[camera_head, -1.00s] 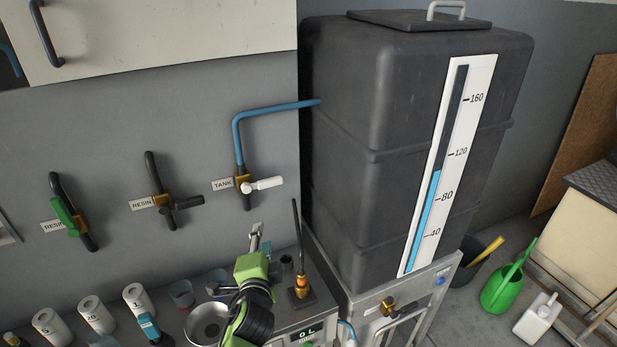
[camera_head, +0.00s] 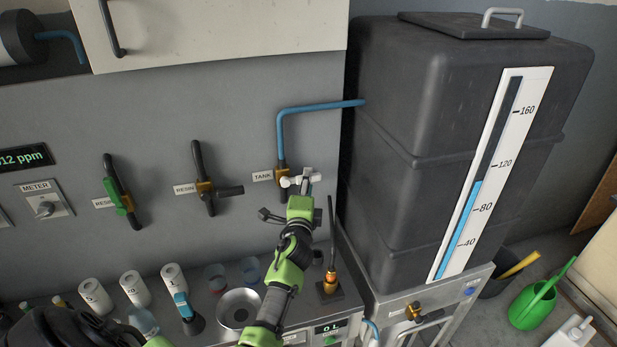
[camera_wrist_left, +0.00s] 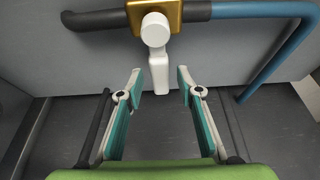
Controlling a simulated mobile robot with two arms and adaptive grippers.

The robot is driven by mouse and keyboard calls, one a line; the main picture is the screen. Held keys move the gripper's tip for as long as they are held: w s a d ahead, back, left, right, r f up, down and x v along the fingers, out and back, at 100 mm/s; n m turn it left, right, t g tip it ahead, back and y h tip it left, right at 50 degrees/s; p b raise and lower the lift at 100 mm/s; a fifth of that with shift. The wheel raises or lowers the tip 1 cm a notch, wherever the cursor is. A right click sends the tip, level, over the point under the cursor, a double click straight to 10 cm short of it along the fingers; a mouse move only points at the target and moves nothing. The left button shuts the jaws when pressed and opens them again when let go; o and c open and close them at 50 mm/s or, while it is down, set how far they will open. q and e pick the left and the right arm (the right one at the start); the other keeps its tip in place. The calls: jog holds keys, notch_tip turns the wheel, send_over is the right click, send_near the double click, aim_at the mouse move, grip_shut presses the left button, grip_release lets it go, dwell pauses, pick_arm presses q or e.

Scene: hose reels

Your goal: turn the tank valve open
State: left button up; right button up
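The tank valve is a brass body on the wall below the blue pipe (camera_head: 281,128), beside the TANK label (camera_head: 262,176). Its white handle (camera_wrist_left: 158,68) stands crosswise to the pipe in the left wrist view. My left gripper (camera_head: 299,181) is at the valve in the head view and partly hides the handle. In the left wrist view my left gripper (camera_wrist_left: 159,80) is open, with one finger on each side of the handle's free end. Gaps show between the fingers and the handle. My right gripper is not in view.
The dark tank (camera_head: 450,110) stands close to the right, its gauge (camera_head: 490,175) near 100. Two resin valves (camera_head: 204,188) (camera_head: 122,197) are on the wall to the left.

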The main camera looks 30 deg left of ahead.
pick_arm(q)
jog(key=shift+x, duration=1.25)
jog(key=shift+c, duration=0.3)
